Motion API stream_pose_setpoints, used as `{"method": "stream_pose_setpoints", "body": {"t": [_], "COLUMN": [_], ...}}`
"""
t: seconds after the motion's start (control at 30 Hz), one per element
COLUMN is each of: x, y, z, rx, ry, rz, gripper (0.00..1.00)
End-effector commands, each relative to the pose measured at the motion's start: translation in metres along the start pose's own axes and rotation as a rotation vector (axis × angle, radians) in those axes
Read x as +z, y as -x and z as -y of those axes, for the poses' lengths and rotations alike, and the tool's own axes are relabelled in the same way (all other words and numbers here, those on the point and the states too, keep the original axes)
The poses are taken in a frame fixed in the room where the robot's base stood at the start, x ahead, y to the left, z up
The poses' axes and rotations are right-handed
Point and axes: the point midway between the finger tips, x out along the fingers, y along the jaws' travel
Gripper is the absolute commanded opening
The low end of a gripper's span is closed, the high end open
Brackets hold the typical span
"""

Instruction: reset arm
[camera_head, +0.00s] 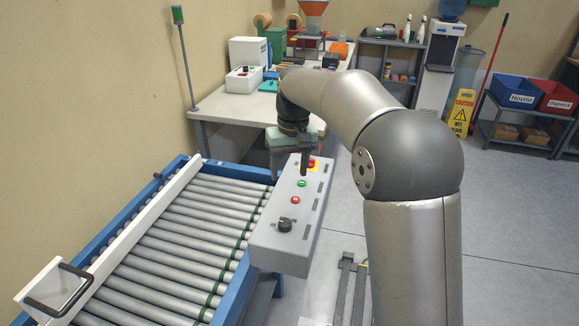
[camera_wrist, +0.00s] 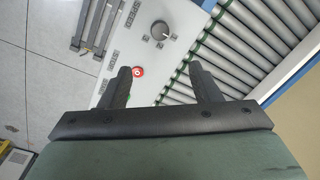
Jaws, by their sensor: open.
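My arm reaches forward and bends down to the left in the head view. My gripper (camera_head: 303,170) hangs over the far end of a grey control box. In the wrist view my gripper (camera_wrist: 160,80) shows two dark fingers spread apart with nothing between them. The control box (camera_head: 268,243) has a green button (camera_head: 302,183), a red button (camera_head: 295,200) and a black knob (camera_head: 285,225). In the wrist view the red button (camera_wrist: 138,71) lies close to the left finger, and the knob (camera_wrist: 160,30) lies beyond the fingers. I cannot tell how high the fingertips are above the box.
A roller conveyor (camera_head: 170,250) with blue rails runs left of the box. A white bar (camera_head: 118,235) with a black handle lies along its left side. A workbench (camera_head: 225,107) with equipment stands behind. Open floor (camera_head: 510,210) lies to the right, before shelves with labelled bins (camera_head: 515,92).

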Motion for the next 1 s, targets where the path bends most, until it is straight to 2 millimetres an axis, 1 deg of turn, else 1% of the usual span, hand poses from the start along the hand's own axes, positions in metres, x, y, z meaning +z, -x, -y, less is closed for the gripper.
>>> {"method": "stream_pose_setpoints", "body": {"t": [0.1, 0.37, 0.47, 0.57, 0.67, 0.7, 0.73, 0.77, 0.8, 0.87, 0.9, 1.0], "x": [0.0, 0.001, 0.013, 0.047, 0.104, 0.13, 0.15, 0.17, 0.196, 0.233, 0.255, 0.301], "y": [0.003, 0.003, 0.006, 0.008, 0.006, 0.002, -0.002, -0.007, -0.014, -0.026, -0.035, -0.056], "z": [0.0, 0.0, -0.005, -0.015, -0.028, -0.033, -0.036, -0.039, -0.041, -0.043, -0.044, -0.044], "rx": [0.0, 0.0, 0.005, 0.017, 0.033, 0.039, 0.043, 0.046, 0.05, 0.055, 0.057, 0.06], "ry": [0.0, -0.001, -0.013, -0.045, -0.094, -0.117, -0.135, -0.153, -0.175, -0.206, -0.224, -0.262], "rz": [-0.001, -0.001, -0.003, -0.008, -0.016, -0.019, -0.022, -0.025, -0.028, -0.032, -0.036, -0.041], "gripper": [0.57, 0.57, 0.57, 0.57, 0.57, 0.57, 0.57, 0.57, 0.57, 0.57, 0.57, 0.57]}}
